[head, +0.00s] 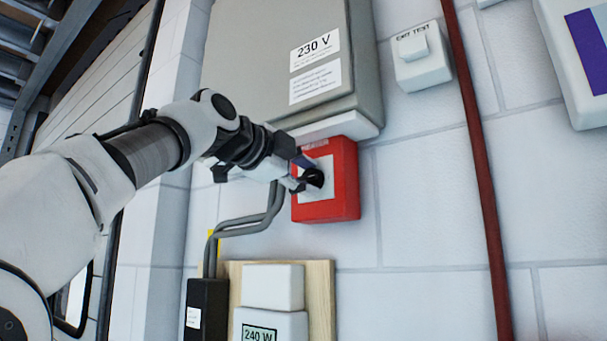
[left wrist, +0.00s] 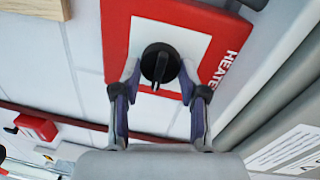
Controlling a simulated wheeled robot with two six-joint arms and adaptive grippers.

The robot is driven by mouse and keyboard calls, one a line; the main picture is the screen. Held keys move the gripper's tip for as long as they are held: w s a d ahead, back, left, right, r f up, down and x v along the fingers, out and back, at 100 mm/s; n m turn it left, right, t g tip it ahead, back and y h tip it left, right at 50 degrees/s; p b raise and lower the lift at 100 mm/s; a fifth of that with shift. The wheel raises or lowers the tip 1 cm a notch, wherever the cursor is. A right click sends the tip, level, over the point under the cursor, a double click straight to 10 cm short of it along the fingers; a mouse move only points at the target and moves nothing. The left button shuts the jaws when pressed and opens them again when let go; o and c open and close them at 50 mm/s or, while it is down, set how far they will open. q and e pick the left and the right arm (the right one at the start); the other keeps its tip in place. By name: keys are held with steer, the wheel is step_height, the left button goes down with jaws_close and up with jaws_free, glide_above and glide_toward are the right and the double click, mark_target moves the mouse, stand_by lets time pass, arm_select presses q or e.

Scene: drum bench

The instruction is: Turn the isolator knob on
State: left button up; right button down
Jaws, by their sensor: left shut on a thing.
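The isolator is a red box (head: 345,180) on the wall with a white plate and a black knob (head: 314,178). In the left wrist view the black knob (left wrist: 160,64) has a raised bar that runs nearly up and down the picture. The red box (left wrist: 115,35) there carries white lettering that reads "HEATE", cut off by a finger. My left gripper (head: 304,174) is at the knob, shut on it, with a finger on each side; the fingers also show in the left wrist view (left wrist: 158,85). My right gripper is in neither view.
A grey cabinet (head: 270,60) marked 230 V hangs just above the red box. Grey cables (head: 245,228) run below left. A wooden board (head: 322,290) with white units is below. A dark red pipe (head: 478,150) and an exit test switch (head: 421,57) are to the right.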

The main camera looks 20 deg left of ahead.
arm_select(q)
steer(key=shift+r, duration=0.1)
steer(key=o, duration=1.2)
steer(key=shift+c, duration=0.2)
steer(key=shift+w, duration=0.25)
steer(key=shift+s, duration=0.15)
